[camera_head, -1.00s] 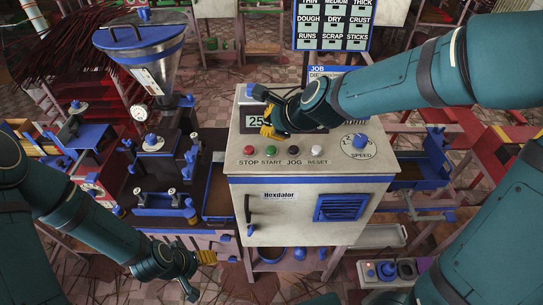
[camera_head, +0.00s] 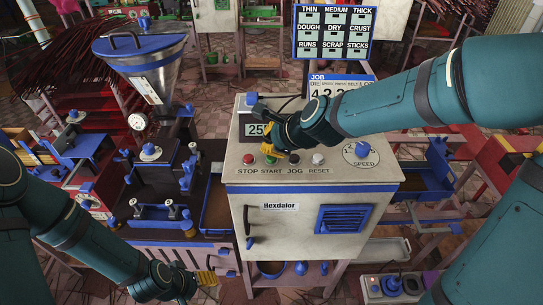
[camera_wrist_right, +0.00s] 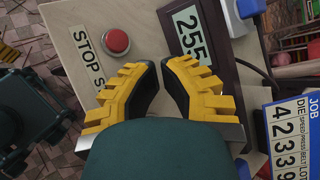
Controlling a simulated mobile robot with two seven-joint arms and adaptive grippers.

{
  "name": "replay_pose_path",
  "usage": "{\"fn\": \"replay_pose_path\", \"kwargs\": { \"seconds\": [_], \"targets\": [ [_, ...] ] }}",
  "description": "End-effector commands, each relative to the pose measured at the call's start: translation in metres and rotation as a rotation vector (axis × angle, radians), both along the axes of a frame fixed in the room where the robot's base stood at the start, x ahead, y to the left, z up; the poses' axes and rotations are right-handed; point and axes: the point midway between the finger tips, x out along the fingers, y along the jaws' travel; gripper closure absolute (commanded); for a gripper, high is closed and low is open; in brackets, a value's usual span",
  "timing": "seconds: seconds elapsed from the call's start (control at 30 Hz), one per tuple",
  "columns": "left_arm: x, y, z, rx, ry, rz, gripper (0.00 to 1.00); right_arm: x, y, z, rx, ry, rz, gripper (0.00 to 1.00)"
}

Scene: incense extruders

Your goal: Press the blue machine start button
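The cream, blue-trimmed Hexdator machine (camera_head: 385,188) stands in the middle of the head view. Its green start button (camera_head: 270,161) sits above the START label, between the red stop button (camera_head: 248,159) and the dark JOG button (camera_head: 294,159). My right gripper (camera_head: 268,149) is over the panel at the start button and partly covers it; contact cannot be told. In the right wrist view its yellow fingers (camera_wrist_right: 161,65) are close together with a narrow empty gap. The red stop button (camera_wrist_right: 117,40) shows there; the start button is hidden. My left gripper (camera_head: 206,278) is low at left.
A display reading 255 (camera_head: 257,129) stands behind the buttons. The white RESET button (camera_head: 318,159) and SPEED knob (camera_head: 362,150) are to the right. A job board (camera_head: 345,82) rises behind. A hopper machine (camera_head: 150,75) stands at left.

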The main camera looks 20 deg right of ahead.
Motion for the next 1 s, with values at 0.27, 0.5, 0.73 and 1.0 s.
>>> {"fn": "replay_pose_path", "kwargs": {
  "seconds": [0.27,0.5,0.73,1.0],
  "targets": [
    [0.0001,0.0,-0.0001,0.0,0.0,0.0,0.34,0.0,0.0,0.0,0.0,0.0,0.0,1.0],
    [0.0001,0.0,-0.0001,0.0,0.0,0.0,0.34,0.0,0.0,0.0,0.0,0.0,0.0,1.0],
    [0.0,0.0,-0.0009,0.0,0.0,0.0,0.34,0.0,-0.0001,-0.0009,0.0,0.0,0.0,1.0],
    [0.0,0.0,-0.0085,0.0,0.0,0.0,0.34,0.0,-0.0002,-0.0094,0.0,0.0,0.0,1.0]
  ]
}}
